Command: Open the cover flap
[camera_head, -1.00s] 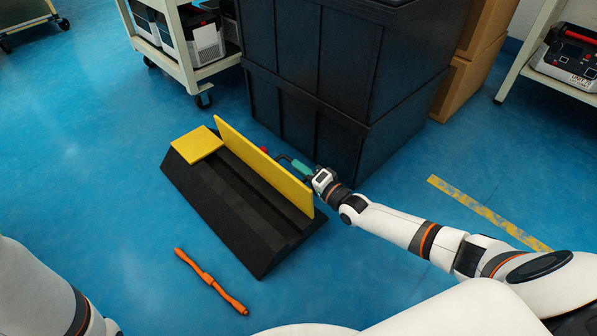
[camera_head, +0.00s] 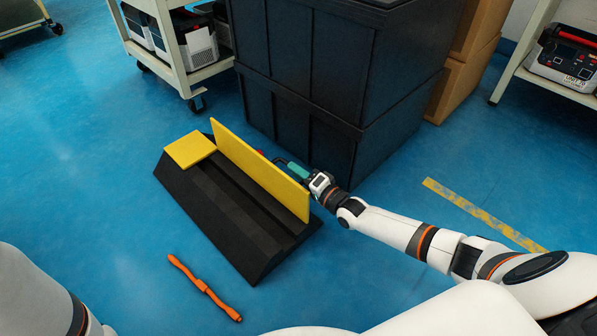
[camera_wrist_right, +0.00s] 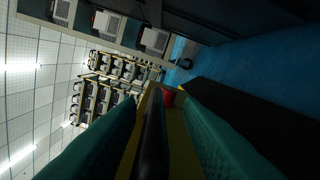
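The yellow cover flap (camera_head: 258,166) stands up, nearly upright, along a black ramp-shaped floor channel (camera_head: 208,222). The channel's inner groove shows in front of the flap. My right gripper (camera_head: 293,169) is low behind the flap, on the side of the black crates, and is partly hidden by it. In the right wrist view, the teal fingers (camera_wrist_right: 158,110) are apart, with a dark bar (camera_wrist_right: 152,135) and a yellow strip (camera_wrist_right: 178,135) between them. Gaps show beside the bar; contact with the flap is unclear. My left gripper is out of view.
Stacked black crates (camera_head: 300,80) stand close behind the flap and right gripper. An orange tool (camera_head: 205,287) lies on the floor in front. Blue floor to the left is clear.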

